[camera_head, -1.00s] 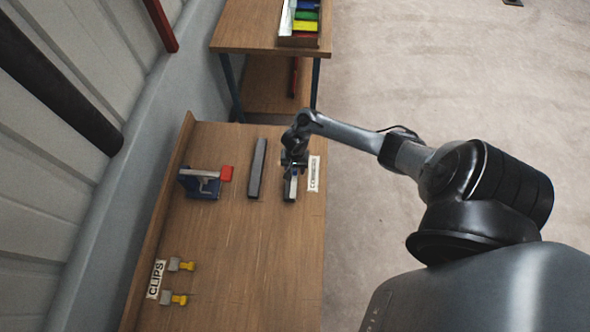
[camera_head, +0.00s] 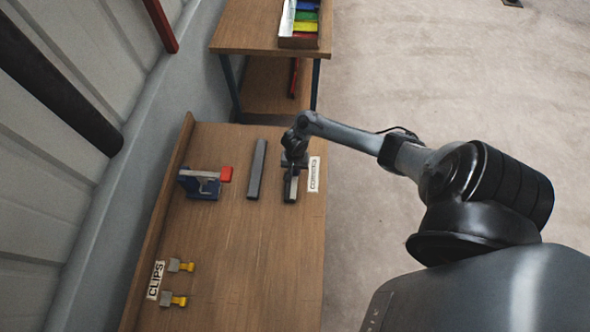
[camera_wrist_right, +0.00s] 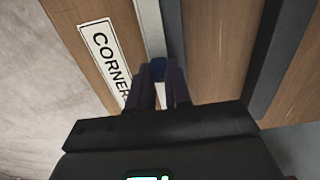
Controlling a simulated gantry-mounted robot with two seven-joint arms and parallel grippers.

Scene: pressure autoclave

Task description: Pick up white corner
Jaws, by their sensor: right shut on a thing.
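My right gripper (camera_head: 294,170) points down over a narrow dark holder (camera_head: 291,196) beside the CORNERS label on the table. I cannot make out a separate white corner; the gripper covers part of the holder. My left gripper is in neither view.
The CORNERS label (camera_head: 314,174) lies right of the holder, a long grey bar (camera_head: 257,170) left of it. A shelf with a coloured-parts box (camera_head: 299,42) stands behind.

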